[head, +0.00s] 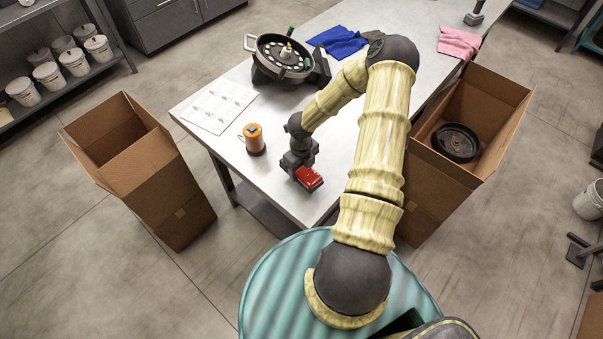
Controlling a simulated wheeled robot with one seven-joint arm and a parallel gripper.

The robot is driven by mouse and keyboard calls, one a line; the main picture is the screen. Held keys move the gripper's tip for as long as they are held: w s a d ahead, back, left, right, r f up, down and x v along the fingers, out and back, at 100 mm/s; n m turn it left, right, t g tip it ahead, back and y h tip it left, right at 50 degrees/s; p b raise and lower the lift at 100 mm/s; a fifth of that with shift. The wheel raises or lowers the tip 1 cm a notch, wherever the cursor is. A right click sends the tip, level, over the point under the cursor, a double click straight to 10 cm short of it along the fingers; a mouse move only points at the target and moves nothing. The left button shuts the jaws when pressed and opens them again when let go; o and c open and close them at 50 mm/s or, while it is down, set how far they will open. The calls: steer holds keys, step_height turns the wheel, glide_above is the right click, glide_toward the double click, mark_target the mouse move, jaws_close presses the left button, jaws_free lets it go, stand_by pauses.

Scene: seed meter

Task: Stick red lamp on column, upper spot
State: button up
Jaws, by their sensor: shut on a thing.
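The red lamp (309,179) is a small red block at the end of my arm, near the table's front corner. My gripper (298,172) is shut on it; its fingers are mostly hidden by the wrist and the lamp. I cannot tell whether the lamp touches the table or is held just above it. I cannot make out a column with an upper spot for certain in this view.
The grey table (215,155) bears an orange cylinder (253,138), a printed sheet (218,106), the round seed meter (283,57), a blue cloth (338,41) and a pink cloth (459,42). Open cardboard boxes stand left (165,185) and right (435,193); the right one holds a black disc (456,142).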

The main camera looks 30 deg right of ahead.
mark_target(302, 175)
steer(key=shift+s, duration=0.1)
steer(key=shift+f+p, duration=1)
steer(key=shift+f, duration=0.85)
steer(key=shift+f, duration=0.35)
steer(key=o, duration=0.7)
steer(key=shift+o, duration=1.2)
